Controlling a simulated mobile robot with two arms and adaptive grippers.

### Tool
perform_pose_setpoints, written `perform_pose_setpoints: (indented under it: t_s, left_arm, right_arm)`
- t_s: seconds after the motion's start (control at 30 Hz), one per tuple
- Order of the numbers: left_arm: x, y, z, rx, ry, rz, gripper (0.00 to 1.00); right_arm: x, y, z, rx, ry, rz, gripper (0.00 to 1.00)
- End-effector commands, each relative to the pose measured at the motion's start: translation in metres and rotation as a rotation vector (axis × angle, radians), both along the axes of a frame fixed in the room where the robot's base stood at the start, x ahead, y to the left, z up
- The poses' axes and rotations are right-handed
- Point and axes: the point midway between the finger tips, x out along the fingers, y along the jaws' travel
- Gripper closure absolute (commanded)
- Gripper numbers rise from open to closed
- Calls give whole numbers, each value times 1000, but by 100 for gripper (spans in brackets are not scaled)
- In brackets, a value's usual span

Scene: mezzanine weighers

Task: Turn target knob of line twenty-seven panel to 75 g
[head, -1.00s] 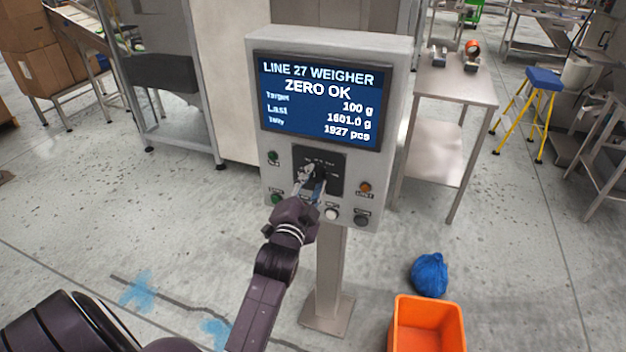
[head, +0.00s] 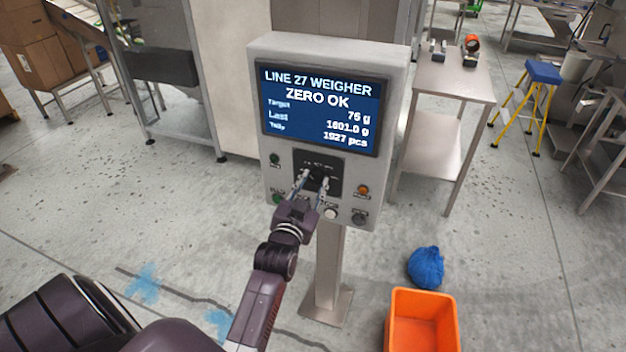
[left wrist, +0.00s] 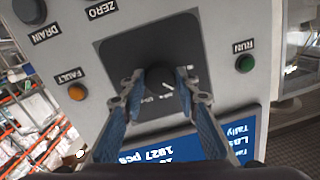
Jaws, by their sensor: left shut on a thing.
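The line 27 weigher panel (head: 256,100) is a grey box on a post, with a lit blue screen (head: 320,106). The screen says ZERO OK, and its Target line reads about 75 g, the last digit blurred. The black target knob (head: 318,174) sits on a dark plate below the screen and is partly hidden by the fingers. My left gripper (head: 312,183) is shut on the knob. In the left wrist view its two fingers lie on either side of the knob (left wrist: 161,76), whose white pointer line shows. My right gripper is not in view.
Green, orange, white and dark buttons surround the knob plate, including the orange FAULT button (left wrist: 77,91) and green RUN button (left wrist: 245,63). An orange bin (head: 423,294) and a blue bag (head: 426,267) stand on the floor at right. A steel table (head: 436,88) stands behind.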

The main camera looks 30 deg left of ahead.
Motion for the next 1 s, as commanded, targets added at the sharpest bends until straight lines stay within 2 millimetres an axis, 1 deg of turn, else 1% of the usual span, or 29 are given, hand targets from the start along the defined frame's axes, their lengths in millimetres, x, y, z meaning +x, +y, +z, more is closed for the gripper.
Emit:
perform_pose_setpoints:
  t_s: [0.23, 0.63, 0.67, 0.7, 0.8, 1.0]
  left_arm:
    - [0, 0, 0, -47, -11, 0, 95]
    - [0, 0, 0, -51, -12, 0, 95]
    - [0, 0, 0, -51, -12, 0, 68]
    - [0, 0, 0, -51, -12, 0, 63]
    - [0, 0, 0, -51, -12, 0, 53]
    - [0, 0, 0, -51, -12, 0, 53]
  right_arm:
    - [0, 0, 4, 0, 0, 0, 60]
    - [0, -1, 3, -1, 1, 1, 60]
    - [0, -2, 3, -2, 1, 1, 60]
    - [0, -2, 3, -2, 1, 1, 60]
    - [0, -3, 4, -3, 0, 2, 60]
    - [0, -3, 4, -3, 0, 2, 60]
